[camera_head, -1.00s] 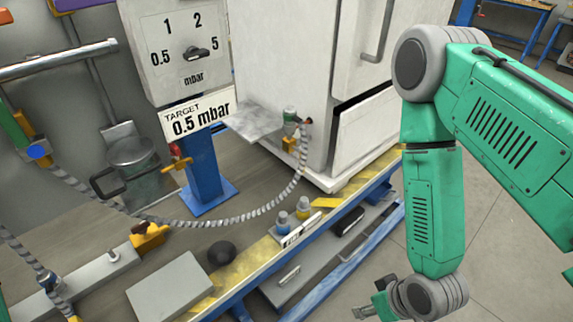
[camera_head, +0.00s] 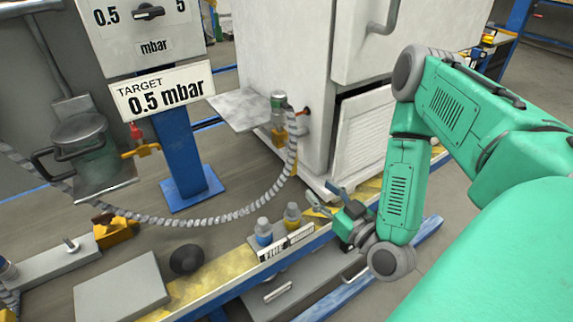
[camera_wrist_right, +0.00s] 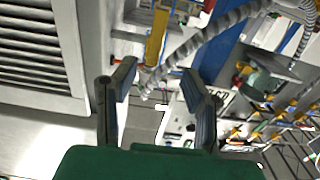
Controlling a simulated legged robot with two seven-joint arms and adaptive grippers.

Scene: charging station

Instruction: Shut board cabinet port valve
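The white cabinet (camera_head: 280,55) stands in the middle of the head view. On its left side is a port with a grey-topped fitting (camera_head: 279,100) and a yellow valve part (camera_head: 279,137) below it. The ribbed grey hose (camera_head: 291,160) hangs down from this port. My right gripper (camera_head: 325,199) is open and empty, in front of and below the port, apart from it. In the right wrist view, its two fingers stand apart (camera_wrist_right: 157,80), with a yellow part (camera_wrist_right: 157,36) and the hose (camera_wrist_right: 195,44) beyond them. My left gripper is out of view.
A sign reading 0.5 mbar (camera_head: 163,91) hangs on a blue post (camera_head: 185,155). A grey shelf plate (camera_head: 240,109) juts out beside the port. Two small bottles (camera_head: 264,232) stand on the yellow-topped rail. A red and yellow valve (camera_head: 139,145) is near the post.

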